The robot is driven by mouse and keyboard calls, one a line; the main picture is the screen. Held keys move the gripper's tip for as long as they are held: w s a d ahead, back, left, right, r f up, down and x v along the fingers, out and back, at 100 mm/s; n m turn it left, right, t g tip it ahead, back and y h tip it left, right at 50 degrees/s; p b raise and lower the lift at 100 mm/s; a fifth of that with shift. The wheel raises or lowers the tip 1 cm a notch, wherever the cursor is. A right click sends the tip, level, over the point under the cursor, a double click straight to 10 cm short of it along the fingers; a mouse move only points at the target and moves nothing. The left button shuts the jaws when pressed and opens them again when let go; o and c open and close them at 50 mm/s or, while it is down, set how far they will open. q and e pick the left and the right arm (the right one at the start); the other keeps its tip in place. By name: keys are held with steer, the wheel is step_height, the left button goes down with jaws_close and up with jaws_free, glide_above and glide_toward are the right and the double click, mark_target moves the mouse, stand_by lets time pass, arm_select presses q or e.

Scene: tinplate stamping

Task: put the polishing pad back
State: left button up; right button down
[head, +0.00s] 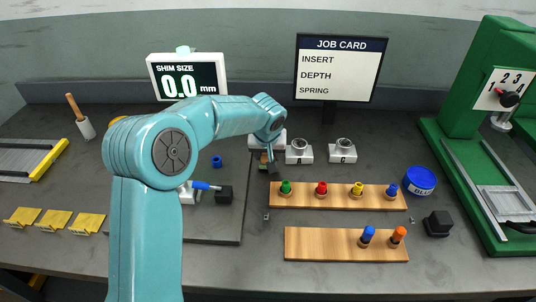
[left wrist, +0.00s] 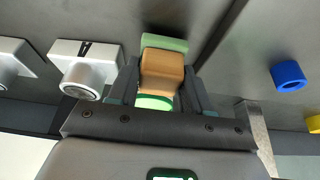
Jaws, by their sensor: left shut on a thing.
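The polishing pad (left wrist: 162,70) looks like a tan block with green at its far and near ends. In the left wrist view it sits between the two dark fingers of my left gripper (left wrist: 158,92), which is shut on it. In the head view my left gripper (head: 268,165) hangs near the middle of the bench, just left of the fixture marked A, with a small brownish part of the pad (head: 263,157) showing. How high the pad is above the bench, I cannot tell. My right gripper is not in view.
Two grey fixtures (head: 299,152) (head: 343,151) stand to the right. A wooden rack (head: 330,200) with several coloured pegs and a second rack (head: 320,243) lie in front. A green press (head: 465,110) stands far right.

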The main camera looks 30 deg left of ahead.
arm_select(q)
steer(key=shift+w+a+f, duration=0.1)
steer(key=shift+w+f, duration=0.05)
steer(key=shift+f, duration=0.2)
steer(key=shift+r, duration=0.1)
steer(key=shift+f, duration=0.2)
steer(key=o, duration=0.9)
steer(key=shift+r, duration=0.15)
steer(key=shift+r, duration=0.25)
steer(key=v, duration=1.1)
steer(key=shift+s+r, duration=0.25)
